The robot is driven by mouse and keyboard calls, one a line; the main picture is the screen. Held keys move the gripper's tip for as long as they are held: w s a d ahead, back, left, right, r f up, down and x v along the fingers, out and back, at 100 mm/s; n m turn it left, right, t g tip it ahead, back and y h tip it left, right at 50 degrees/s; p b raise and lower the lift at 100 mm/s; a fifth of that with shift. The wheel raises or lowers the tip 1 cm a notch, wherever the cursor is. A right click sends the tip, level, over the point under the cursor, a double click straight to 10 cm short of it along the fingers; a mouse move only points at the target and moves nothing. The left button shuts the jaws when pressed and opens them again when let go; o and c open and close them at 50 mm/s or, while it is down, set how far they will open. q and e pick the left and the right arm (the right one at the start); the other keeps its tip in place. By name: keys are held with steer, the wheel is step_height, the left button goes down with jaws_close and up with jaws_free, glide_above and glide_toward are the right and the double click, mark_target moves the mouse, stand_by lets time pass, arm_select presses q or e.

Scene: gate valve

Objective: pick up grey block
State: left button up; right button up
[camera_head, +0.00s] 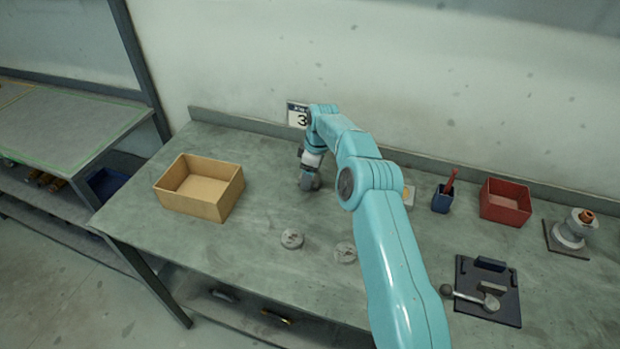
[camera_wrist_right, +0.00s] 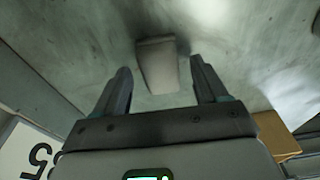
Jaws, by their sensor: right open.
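The grey block (camera_wrist_right: 156,66) shows in the right wrist view, lying on the bench top. Its near part appears between the fingers of my right gripper (camera_wrist_right: 160,78), with a gap on each side. The right gripper is open, and neither finger visibly touches the block. In the head view my right gripper (camera_head: 309,181) is low over the bench near the wall. It hides most or all of the block there. My left gripper is not in view.
An open tan box (camera_head: 172,196) stands left on the bench (camera_head: 262,252). Two round grey discs (camera_head: 292,239) (camera_head: 346,252) lie in front. To the right are a blue cup (camera_head: 442,201), a red bin (camera_head: 506,203), a dark tray (camera_head: 508,309) and a flanged valve part (camera_head: 570,232).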

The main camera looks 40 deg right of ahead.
steer(key=shift+a, duration=0.1)
steer(key=c, duration=1.2)
steer(key=shift+r, duration=0.35)
step_height(320, 180, up, 9)
steer(key=shift+r+p, duration=0.2)
steer(key=shift+p, duration=0.25)
